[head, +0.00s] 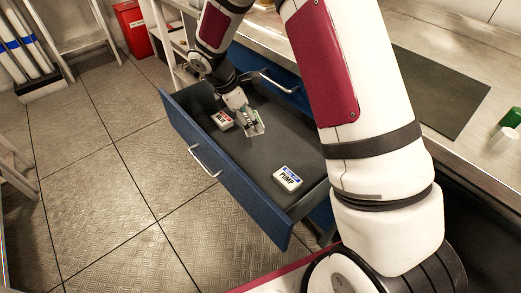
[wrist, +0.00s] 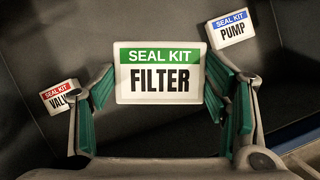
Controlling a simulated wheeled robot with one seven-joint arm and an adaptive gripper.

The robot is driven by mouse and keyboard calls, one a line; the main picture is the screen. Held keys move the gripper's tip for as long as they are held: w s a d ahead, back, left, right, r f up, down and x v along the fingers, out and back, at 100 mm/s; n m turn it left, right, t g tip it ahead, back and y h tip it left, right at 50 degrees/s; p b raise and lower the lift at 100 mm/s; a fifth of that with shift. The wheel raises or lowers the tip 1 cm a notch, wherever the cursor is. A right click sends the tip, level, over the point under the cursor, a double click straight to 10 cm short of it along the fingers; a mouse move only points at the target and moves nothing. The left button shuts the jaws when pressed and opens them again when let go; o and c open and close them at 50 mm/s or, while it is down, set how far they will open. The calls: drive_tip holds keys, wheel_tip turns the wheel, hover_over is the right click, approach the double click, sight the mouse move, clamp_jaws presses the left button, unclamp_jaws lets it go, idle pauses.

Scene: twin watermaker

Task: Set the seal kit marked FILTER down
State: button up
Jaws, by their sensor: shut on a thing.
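The seal kit marked FILTER (wrist: 160,77) is a white box with a green band, between the two green-padded fingers of my gripper (wrist: 160,95) in the wrist view. My gripper is shut on it, and its label faces the wrist camera upright. In the head view my gripper (head: 250,122) is inside the open blue drawer (head: 222,172), and the FILTER kit there is too small and covered to read. It looks larger than the other kits in the wrist view; I cannot tell whether it touches the drawer floor.
The red-banded VALVE kit (head: 222,120) lies close to the left of my gripper and is partly hidden by a finger in the wrist view (wrist: 58,97). The blue-banded PUMP kit (head: 287,179) lies nearer the drawer's right end. Dark drawer floor (head: 262,152) between them is clear.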

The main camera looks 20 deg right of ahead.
drive_tip(key=f+n+b, duration=0.1)
drive_tip(key=f+b, duration=0.1)
drive_tip(key=f, duration=0.3)
drive_tip(key=w+a+f+n+t+b, duration=0.1)
drive_tip(key=f+n+b, duration=0.1)
drive_tip(key=f+b, duration=0.1)
drive_tip(key=w+f+n+b, duration=0.1)
drive_tip(key=f+b, duration=0.2)
drive_tip(key=f, duration=0.3)
drive_tip(key=shift+w+a+f+t, duration=0.25)
drive_tip(key=shift+f+t, duration=0.1)
drive_tip(key=shift+t, duration=0.05)
drive_tip(key=shift+f+b, duration=0.15)
drive_tip(key=shift+b, duration=0.15)
drive_tip(key=o, duration=1.1)
drive_tip(key=shift+o, duration=0.5)
drive_tip(key=p+v, duration=0.4)
drive_tip(key=v, duration=0.8)
drive_tip(key=shift+r, duration=0.25)
